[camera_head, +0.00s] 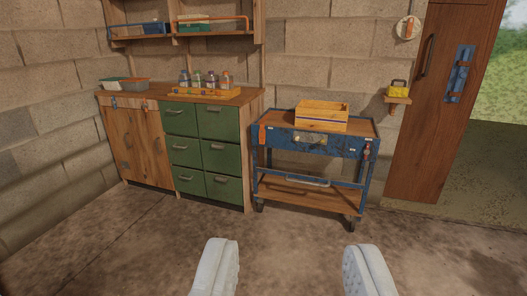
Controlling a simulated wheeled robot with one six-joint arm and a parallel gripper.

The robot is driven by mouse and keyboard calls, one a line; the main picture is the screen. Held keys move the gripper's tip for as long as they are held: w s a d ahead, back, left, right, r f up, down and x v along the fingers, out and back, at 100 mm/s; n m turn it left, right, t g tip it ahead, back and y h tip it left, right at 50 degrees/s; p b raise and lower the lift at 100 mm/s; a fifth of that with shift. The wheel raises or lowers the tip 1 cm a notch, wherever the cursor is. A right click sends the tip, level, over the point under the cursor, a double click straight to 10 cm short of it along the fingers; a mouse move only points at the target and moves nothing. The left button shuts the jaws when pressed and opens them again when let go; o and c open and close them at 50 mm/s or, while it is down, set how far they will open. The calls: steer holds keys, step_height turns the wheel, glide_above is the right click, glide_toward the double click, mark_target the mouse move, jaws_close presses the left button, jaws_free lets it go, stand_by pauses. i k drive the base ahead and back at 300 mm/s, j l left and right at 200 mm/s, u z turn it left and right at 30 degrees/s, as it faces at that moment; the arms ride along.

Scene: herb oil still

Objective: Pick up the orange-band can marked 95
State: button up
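My gripper (294,262) is at the bottom of the view, its two pale fingers wide apart with only bare floor between them. The rightmost container (226,79) looks orange or reddish. All are too small to read, so I cannot tell which, if any, is the orange-band can marked 95.
The cabinet has green drawers (201,155) and a wooden cupboard (138,143). A blue wheeled cart (315,145) carries a wooden crate (321,116). Wall shelves (185,36) hang above. A wooden door (450,100) stands at right beside an opening. The near floor is clear.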

mark_target(226, 81)
steer(key=i, duration=1.75)
steer(key=i+u, duration=0.1)
steer(key=i, duration=0.45)
steer(key=i+l+u, duration=0.1)
steer(key=i, duration=0.5)
steer(key=i+l+u, duration=0.1)
steer(key=i, duration=0.45)
steer(key=i+l+u, duration=0.15)
steer(key=i, duration=0.15)
steer(key=i+l+u, duration=0.2)
steer(key=i+j, duration=0.1)
